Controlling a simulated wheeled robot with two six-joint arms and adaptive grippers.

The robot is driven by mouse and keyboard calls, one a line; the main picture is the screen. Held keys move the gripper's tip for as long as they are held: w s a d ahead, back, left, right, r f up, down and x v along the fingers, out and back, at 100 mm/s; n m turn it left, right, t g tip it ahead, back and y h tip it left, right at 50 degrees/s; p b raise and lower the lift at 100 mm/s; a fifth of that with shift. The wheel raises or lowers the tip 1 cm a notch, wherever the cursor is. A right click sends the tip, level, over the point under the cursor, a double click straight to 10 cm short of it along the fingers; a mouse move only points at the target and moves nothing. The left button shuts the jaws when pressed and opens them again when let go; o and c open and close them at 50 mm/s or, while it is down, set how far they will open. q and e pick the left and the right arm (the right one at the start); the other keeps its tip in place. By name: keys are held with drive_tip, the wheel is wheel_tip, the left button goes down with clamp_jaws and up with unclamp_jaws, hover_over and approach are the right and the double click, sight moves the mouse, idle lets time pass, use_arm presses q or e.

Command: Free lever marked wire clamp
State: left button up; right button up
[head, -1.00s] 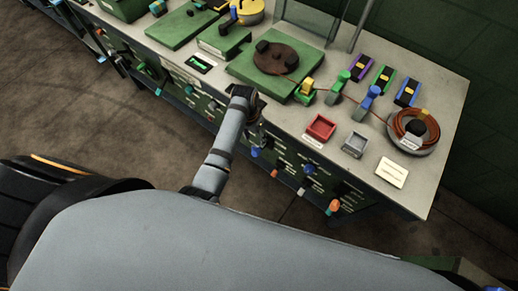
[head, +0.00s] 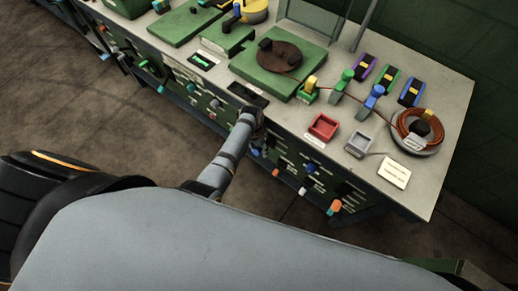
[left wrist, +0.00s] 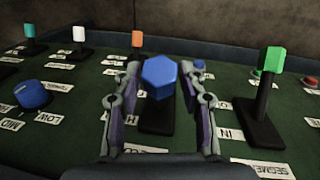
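Several levers with coloured knobs stand on the green front panel (left wrist: 75,105) of the bench; I cannot read which is marked wire clamp. In the left wrist view a lever with a blue six-sided knob (left wrist: 159,77) on a black base stands between the fingers of my left gripper (left wrist: 160,70). The fingers are open, one on each side of the knob, with small gaps showing. A green-knobbed lever (left wrist: 270,70) stands just to the right, near a label reading "IN". In the head view my left gripper (head: 256,138) is at the front panel, largely hidden by its arm. My right gripper is out of view.
A blue dial (left wrist: 32,94) is at left on the panel. Orange (left wrist: 137,40), white (left wrist: 79,36) and teal (left wrist: 29,33) levers stand farther back.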

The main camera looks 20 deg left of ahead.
use_arm(q)
clamp_jaws()
drive_tip(key=shift+s+a+f+t+h+p, duration=0.1)
drive_tip(key=shift+s+f+t+h+p, duration=0.2)
drive_tip(key=shift+f+t+p, duration=0.3)
drive_tip(key=shift+s+a+f+t+h, duration=0.1)
drive_tip(key=shift+s+f+t+h, duration=0.15)
drive_tip(key=shift+f+t, duration=0.45)
wheel_tip(320, 180, down, 6)
drive_tip(key=t+h+b, duration=0.3)
drive_tip(key=t+b, duration=0.5)
drive_tip(key=b, duration=1.2)
drive_tip(key=shift+w+d+m+t+b, duration=0.2)
drive_tip(key=shift+w+m+t+b, duration=0.1)
drive_tip(key=shift+w+m+t, duration=0.15)
